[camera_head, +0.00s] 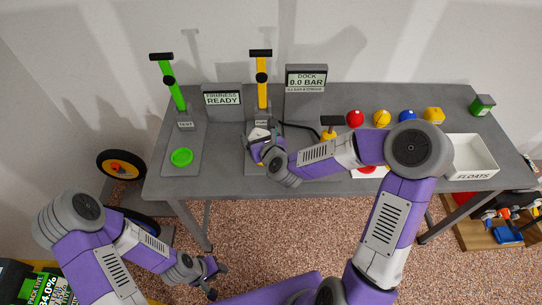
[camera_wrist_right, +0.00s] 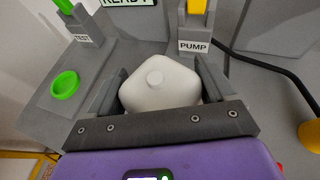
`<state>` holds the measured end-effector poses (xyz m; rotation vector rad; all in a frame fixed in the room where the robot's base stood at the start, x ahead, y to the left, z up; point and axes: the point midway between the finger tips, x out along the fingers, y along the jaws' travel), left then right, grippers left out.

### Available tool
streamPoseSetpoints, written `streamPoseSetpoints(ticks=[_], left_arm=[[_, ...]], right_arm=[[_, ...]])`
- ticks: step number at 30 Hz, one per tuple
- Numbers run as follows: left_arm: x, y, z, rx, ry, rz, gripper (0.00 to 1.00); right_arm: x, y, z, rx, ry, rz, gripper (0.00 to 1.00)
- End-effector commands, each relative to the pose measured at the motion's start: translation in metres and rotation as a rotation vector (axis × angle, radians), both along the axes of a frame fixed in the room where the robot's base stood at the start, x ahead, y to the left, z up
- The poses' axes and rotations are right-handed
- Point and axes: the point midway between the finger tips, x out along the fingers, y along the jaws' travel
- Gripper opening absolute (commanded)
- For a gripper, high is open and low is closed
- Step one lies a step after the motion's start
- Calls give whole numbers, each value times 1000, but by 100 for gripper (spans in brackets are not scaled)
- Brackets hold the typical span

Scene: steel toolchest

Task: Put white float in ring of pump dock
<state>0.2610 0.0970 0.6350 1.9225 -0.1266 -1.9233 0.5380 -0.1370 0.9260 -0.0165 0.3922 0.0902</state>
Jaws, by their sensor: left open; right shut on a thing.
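The white float (camera_wrist_right: 160,82), a rounded block with a round knob on top, sits between the fingers of my right gripper (camera_wrist_right: 160,95), which is shut on it. In the head view my right gripper (camera_head: 265,146) is over the pump dock (camera_head: 249,166), and the float (camera_head: 259,133) partly shows. The pump dock has a yellow upright with a black handle and a PUMP label (camera_wrist_right: 194,46). Its ring is hidden behind the float and gripper, so I cannot tell whether the float touches it. My left gripper (camera_head: 211,276) is open and empty, low in front of the table.
The test station (camera_head: 185,140) with a green ring (camera_head: 181,157) stands to the left. Red, yellow and blue floats (camera_head: 381,118) line the back right. A white FLOATS bin (camera_head: 474,175) is at the right end. A black hose (camera_wrist_right: 275,70) runs right from the pump.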

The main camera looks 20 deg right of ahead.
Motion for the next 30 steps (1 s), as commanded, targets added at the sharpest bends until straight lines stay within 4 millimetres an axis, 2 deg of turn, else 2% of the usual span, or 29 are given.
streamPoseSetpoints(ticks=[1, 3, 8, 15, 19, 22, 27, 30], left_arm=[[0, 0, 0, 0, 0, 0, 43], [0, 0, 0, 0, 0, 0, 43], [0, 0, 0, 0, 0, 0, 43], [0, 0, -1, 0, 0, 0, 43], [0, 0, -1, 0, 0, 0, 43], [0, 0, -8, 0, 0, 0, 43], [0, 0, -23, 0, 0, 0, 43], [0, 0, -28, 0, 0, 0, 43]], right_arm=[[1, 6, -9, 12, 9, 13, 52], [2, 14, -13, 13, 8, 34, 52], [7, 19, -5, 16, 4, 54, 52], [14, -3, 22, 7, 2, 32, 52], [15, -12, 29, 3, 2, 23, 52], [16, -14, 18, 1, 3, 20, 52], [16, -14, -16, 1, 3, 21, 52], [16, -14, -27, -1, 2, 21, 52]])
